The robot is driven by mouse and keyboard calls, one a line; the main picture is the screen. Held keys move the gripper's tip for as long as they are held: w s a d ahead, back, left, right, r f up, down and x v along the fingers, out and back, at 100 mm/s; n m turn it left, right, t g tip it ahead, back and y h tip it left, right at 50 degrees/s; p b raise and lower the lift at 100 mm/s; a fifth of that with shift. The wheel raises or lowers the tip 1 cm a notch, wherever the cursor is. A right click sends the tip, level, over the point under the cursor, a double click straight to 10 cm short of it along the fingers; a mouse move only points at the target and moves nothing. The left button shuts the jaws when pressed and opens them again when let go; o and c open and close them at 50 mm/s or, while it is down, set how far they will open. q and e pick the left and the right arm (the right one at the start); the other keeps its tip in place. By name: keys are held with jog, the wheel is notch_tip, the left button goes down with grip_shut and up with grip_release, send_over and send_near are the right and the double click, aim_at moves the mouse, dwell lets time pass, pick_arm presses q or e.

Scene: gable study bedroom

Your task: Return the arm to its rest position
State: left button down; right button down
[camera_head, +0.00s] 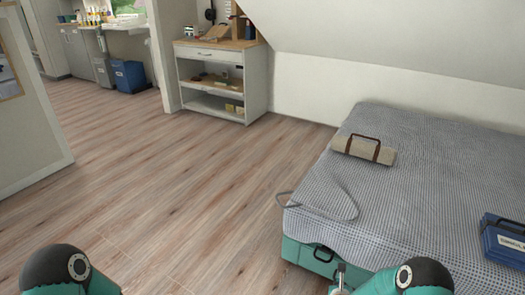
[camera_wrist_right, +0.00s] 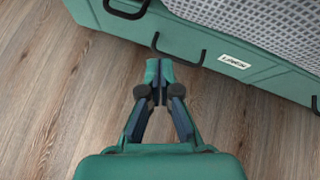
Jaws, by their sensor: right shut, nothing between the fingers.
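My right gripper (camera_wrist_right: 159,78) is shut and empty in the right wrist view. Its fingertips point at the side of a green bed base (camera_wrist_right: 195,58), close to a black handle on it; I cannot tell if they touch. In the head view my right arm is at the bottom right, and the gripper's tip (camera_head: 340,275) shows small beside the green bed base (camera_head: 308,256). My left arm shows at the bottom left of the head view; its gripper is out of the frame.
The bed (camera_head: 430,190) has a checked cover, with a beige roll (camera_head: 358,149) and a blue case (camera_head: 503,240) on it. A white shelf unit (camera_head: 222,80) stands at the back. The wooden floor (camera_head: 180,190) is clear.

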jog(key=s+a+n+g+y, duration=0.3)
jog(key=s+a+n, duration=0.2)
jog(key=s+n, duration=0.6)
jog(key=s+a+n+g+y, duration=0.2)
jog(key=s+a+n+g, duration=0.15)
jog(key=s+n, duration=0.7)
jog(key=s+a+n+g+y, duration=0.3)
jog(key=s+a+n, duration=0.2)
jog(key=s+n, duration=0.6)
notch_tip(320, 180, up, 34)
jog(key=w+n+p, duration=0.2)
jog(key=n+p, duration=0.1)
jog(key=p, duration=3)
jog(key=shift+a+f, duration=0.15)
jog(key=shift+a, duration=0.15)
